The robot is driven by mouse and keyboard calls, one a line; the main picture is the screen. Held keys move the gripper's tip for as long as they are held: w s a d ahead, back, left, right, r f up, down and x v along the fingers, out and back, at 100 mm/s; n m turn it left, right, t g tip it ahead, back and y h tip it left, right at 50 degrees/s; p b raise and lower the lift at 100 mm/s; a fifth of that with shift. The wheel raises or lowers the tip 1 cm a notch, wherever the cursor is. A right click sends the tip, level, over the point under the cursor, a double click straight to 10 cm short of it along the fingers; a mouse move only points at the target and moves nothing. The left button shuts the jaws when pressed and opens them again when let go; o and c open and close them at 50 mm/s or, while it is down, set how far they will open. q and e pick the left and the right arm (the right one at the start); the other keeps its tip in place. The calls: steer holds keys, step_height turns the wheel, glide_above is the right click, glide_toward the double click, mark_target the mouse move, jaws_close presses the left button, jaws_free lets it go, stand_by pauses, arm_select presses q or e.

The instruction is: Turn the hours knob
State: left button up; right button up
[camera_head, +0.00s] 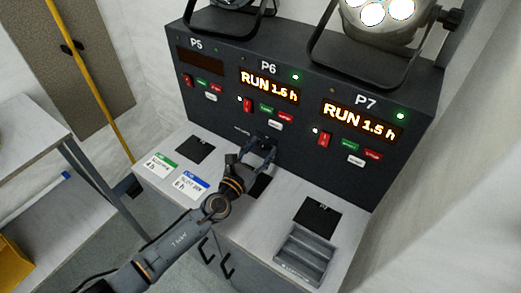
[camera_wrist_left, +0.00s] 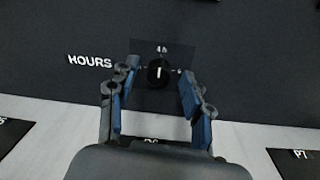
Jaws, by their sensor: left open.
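The hours knob (camera_wrist_left: 158,73) is a small round black knob with a white pointer mark standing near upright. In the head view the knob (camera_head: 263,139) is low on the panel under P6, partly hidden by my fingers. My left gripper (camera_head: 257,153) is open in front of it. In the left wrist view the fingers of the left gripper (camera_wrist_left: 158,83) stand apart on either side of the knob, with gaps. My right gripper is out of view.
The dark panel (camera_head: 218,118) has P5, P6 and P7 sections; P6 and P7 displays read RUN 1.5 h, and P5 is dark. Lamps stand on top. The grey counter (camera_head: 279,212) below holds green and blue cards, black pads and a grey tray (camera_head: 304,252).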

arm_select(q)
jaws_close()
steer(key=shift+n, duration=0.3)
steer(key=n, duration=0.7)
steer(key=shift+a+r+n, duration=0.1)
steer(key=shift+n, duration=0.3)
steer(key=n+p, duration=0.1)
steer(key=n, duration=0.3)
steer(key=shift+g, duration=0.3)
steer(key=n+p, duration=0.1)
steer(key=n, duration=0.3)
steer(key=shift+w+n+h, duration=0.1)
steer(key=shift+n+h, duration=0.2)
steer(key=shift+n, duration=0.1)
